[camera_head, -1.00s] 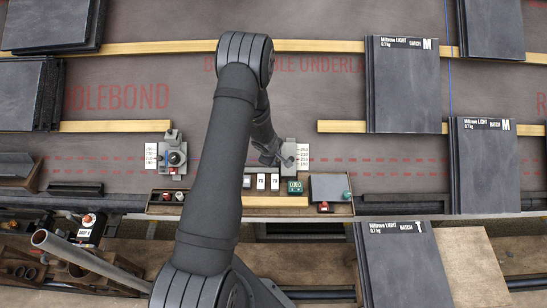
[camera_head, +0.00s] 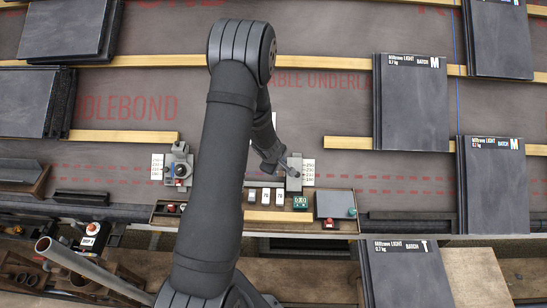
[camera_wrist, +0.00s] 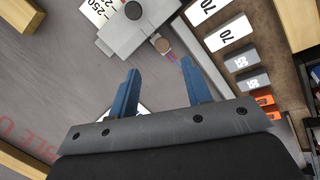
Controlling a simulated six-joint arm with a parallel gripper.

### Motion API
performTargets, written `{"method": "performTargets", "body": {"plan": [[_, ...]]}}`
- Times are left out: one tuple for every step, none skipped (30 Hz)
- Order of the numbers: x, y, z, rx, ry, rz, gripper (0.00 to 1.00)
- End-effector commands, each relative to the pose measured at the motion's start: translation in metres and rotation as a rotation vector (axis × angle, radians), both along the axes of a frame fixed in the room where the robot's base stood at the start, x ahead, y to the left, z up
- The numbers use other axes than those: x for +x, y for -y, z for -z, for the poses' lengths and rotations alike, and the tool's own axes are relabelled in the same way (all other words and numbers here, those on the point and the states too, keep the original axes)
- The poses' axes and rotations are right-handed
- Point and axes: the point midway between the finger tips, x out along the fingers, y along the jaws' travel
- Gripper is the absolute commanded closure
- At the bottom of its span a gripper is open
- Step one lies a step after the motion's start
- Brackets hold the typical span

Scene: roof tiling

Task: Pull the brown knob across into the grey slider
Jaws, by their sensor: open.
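In the wrist view a small round brown knob (camera_wrist: 162,45) sits at the near corner of the grey slider block (camera_wrist: 135,25), which carries a darker round button. My gripper (camera_wrist: 158,76) has its blue fingers spread and empty, and the knob shows just ahead of the gap between the fingertips. Whether the fingers are at the knob's height, I cannot tell. In the head view my gripper (camera_head: 287,165) is beside the grey slider (camera_head: 294,178) at the right scale card. The arm largely hides this area, and I cannot make out the knob there.
A similar grey fixture (camera_head: 180,172) with a white scale card stands to the left. A brown tray (camera_head: 262,226) of white and grey tags, a green display and buttons lies in front. Wooden battens (camera_head: 350,144) and stacked dark slates (camera_head: 410,105) surround the underlay.

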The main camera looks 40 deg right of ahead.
Motion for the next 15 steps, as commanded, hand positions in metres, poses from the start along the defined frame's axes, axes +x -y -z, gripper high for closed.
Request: {"method": "performTargets", "body": {"plan": [[0.000,-0.002,-0.010,-0.003,0.002,0.001,0.55],[-0.001,-0.004,-0.015,-0.003,0.002,0.001,0.55],[-0.002,-0.007,-0.022,-0.003,0.002,0.001,0.55],[-0.002,-0.008,-0.027,-0.002,0.002,0.002,0.55],[-0.003,-0.010,-0.032,-0.002,0.003,0.000,0.55],[-0.004,-0.013,-0.038,-0.003,0.002,0.001,0.55],[-0.004,-0.014,-0.043,-0.002,0.002,0.002,0.55],[-0.005,-0.016,-0.048,-0.003,0.002,0.002,0.55],[-0.005,-0.018,-0.053,-0.002,0.001,0.001,0.55],[-0.006,-0.020,-0.057,-0.001,0.002,0.002,0.55],[-0.006,-0.021,-0.061,-0.002,0.002,0.001,0.55],[-0.006,-0.022,-0.066,-0.003,0.002,0.001,0.55],[-0.007,-0.024,-0.069,-0.003,0.002,0.001,0.55],[-0.007,-0.025,-0.072,-0.002,0.001,0.001,0.55],[-0.008,-0.026,-0.075,-0.001,0.001,0.001,0.55]]}}
